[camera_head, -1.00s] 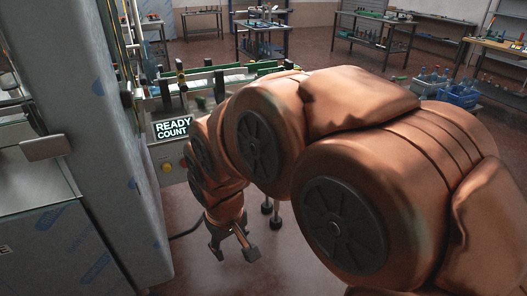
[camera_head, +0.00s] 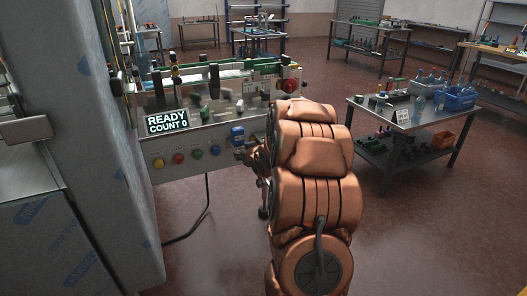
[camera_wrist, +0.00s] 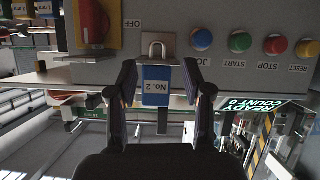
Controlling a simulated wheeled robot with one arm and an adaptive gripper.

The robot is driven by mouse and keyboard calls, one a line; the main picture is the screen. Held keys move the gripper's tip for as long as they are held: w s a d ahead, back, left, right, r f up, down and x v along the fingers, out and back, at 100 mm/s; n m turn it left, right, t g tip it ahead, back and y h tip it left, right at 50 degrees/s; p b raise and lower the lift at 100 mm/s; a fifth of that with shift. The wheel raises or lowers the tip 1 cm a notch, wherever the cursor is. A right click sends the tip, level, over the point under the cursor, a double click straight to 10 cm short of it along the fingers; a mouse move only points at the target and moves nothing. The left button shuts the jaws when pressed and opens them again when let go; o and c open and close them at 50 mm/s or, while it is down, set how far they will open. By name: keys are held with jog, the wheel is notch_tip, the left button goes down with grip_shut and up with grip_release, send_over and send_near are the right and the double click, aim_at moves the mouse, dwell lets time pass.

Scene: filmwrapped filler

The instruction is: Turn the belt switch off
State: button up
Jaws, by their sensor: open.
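The red belt switch handle (camera_wrist: 92,20) sits on a yellow plate at the upper left of the upside-down wrist view, beside the label OFF. I cannot tell its setting for sure. My gripper (camera_wrist: 160,78) is open, its fingers on either side of a blue padlock (camera_wrist: 156,86) marked No. 2. The padlock's shackle is at a small metal plate (camera_wrist: 168,42) right of the switch. The padlock also shows in the head view (camera_head: 237,133), where my gripper (camera_head: 246,150) is partly hidden. My arm seems to hide the switch there.
Blue, green, red and yellow buttons line the panel (camera_head: 215,138), near a READY COUNT 0 display (camera_head: 167,122). A red knob (camera_head: 290,86) sits higher at the right. A tall wrapped cabinet (camera_head: 95,150) stands left. A table (camera_head: 425,118) with bottles stands right; floor between is clear.

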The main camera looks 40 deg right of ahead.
jog(key=s+d+f+t+h+b, duration=0.1)
jog(key=d+f+t+b, duration=0.3)
jog(key=d, duration=0.7)
jog(key=shift+m+t, duration=0.3)
jog(key=shift+t, duration=0.1)
jog(key=shift+w+d+f+p, duration=0.3)
jog(key=shift+w+d, duration=0.3)
jog(key=shift+w, duration=0.5)
jog(key=shift+w+d+f+p, duration=0.15)
jog(key=shift+w+d+p, duration=0.15)
jog(key=shift+w+d, duration=0.6)
jog(key=shift+w+d+f+p, duration=0.25)
jog(key=shift+w+d+p, duration=0.1)
jog(key=shift+w, duration=1)
grip_shut()
